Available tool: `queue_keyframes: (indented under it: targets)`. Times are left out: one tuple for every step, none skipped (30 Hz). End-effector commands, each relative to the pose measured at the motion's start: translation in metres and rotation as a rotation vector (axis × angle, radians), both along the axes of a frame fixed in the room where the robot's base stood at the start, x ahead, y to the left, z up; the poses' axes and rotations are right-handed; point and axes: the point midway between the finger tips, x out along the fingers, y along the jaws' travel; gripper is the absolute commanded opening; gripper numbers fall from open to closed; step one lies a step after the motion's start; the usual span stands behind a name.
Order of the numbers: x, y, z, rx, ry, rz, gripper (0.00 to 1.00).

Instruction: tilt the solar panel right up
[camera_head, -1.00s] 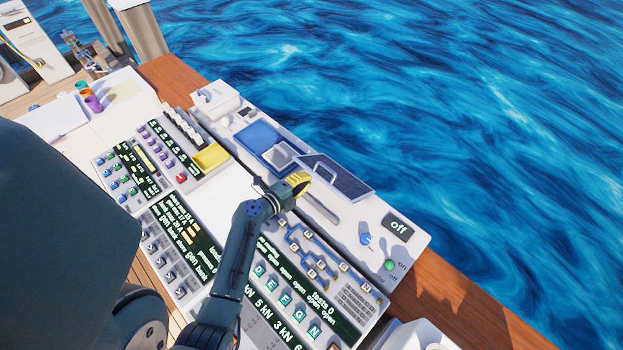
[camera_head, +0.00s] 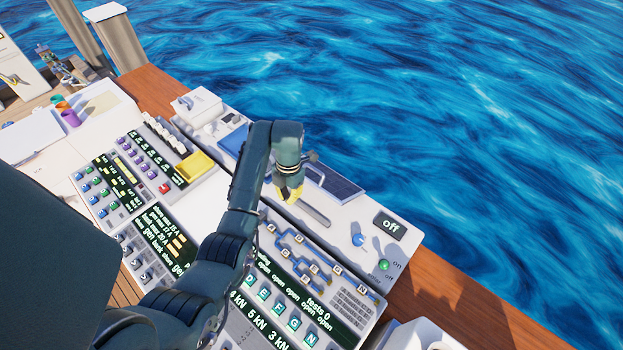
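The solar panel (camera_head: 338,182) is a dark blue plate with a pale frame. It sits near the sea-side edge of the white console, just right of my gripper. It looks tilted, and its left part is hidden behind my wrist. My gripper (camera_head: 290,193) points down with yellow fingertips above the white console top, left of the panel and by the upper end of a grey bar (camera_head: 314,214). I cannot tell whether the fingers are open or touching anything.
A blue knob (camera_head: 358,240), a green button (camera_head: 384,265) and a dark "off" display (camera_head: 390,226) lie to the right. A blue tray (camera_head: 232,141) is partly hidden behind my arm. Switch panels (camera_head: 275,290) fill the near side. Open water lies beyond the edge.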

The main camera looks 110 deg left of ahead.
Motion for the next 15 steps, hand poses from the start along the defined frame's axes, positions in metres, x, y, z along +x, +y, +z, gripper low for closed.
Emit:
queue_keyframes:
  targets:
    - [0.013, 0.019, 0.019, 0.031, -0.042, -0.028, 0.0]
    - [0.017, 0.029, 0.03, 0.054, -0.056, -0.04, 0.0]
    - [0.02, 0.041, 0.042, 0.082, -0.057, -0.05, 0.0]
    - [0.022, 0.048, 0.051, 0.1, -0.054, -0.055, 0.0]
    - [0.023, 0.055, 0.058, 0.117, -0.051, -0.059, 0.0]
    - [0.024, 0.061, 0.066, 0.136, -0.048, -0.065, 0.0]
    - [0.025, 0.064, 0.071, 0.147, -0.047, -0.068, 0.0]
    - [0.026, 0.066, 0.072, 0.152, -0.047, -0.07, 0.0]
    - [0.027, 0.067, 0.071, 0.156, -0.046, -0.072, 0.0]
    - [0.028, 0.066, 0.067, 0.153, -0.046, -0.074, 0.0]
    - [0.028, 0.066, 0.065, 0.152, -0.046, -0.073, 0.0]
    - [0.027, 0.066, 0.06, 0.151, -0.045, -0.073, 0.0]
    - [0.027, 0.066, 0.055, 0.151, -0.045, -0.073, 0.0]
    - [0.027, 0.066, 0.049, 0.152, -0.046, -0.073, 0.0]
    - [0.027, 0.066, 0.041, 0.151, -0.045, -0.073, 0.0]
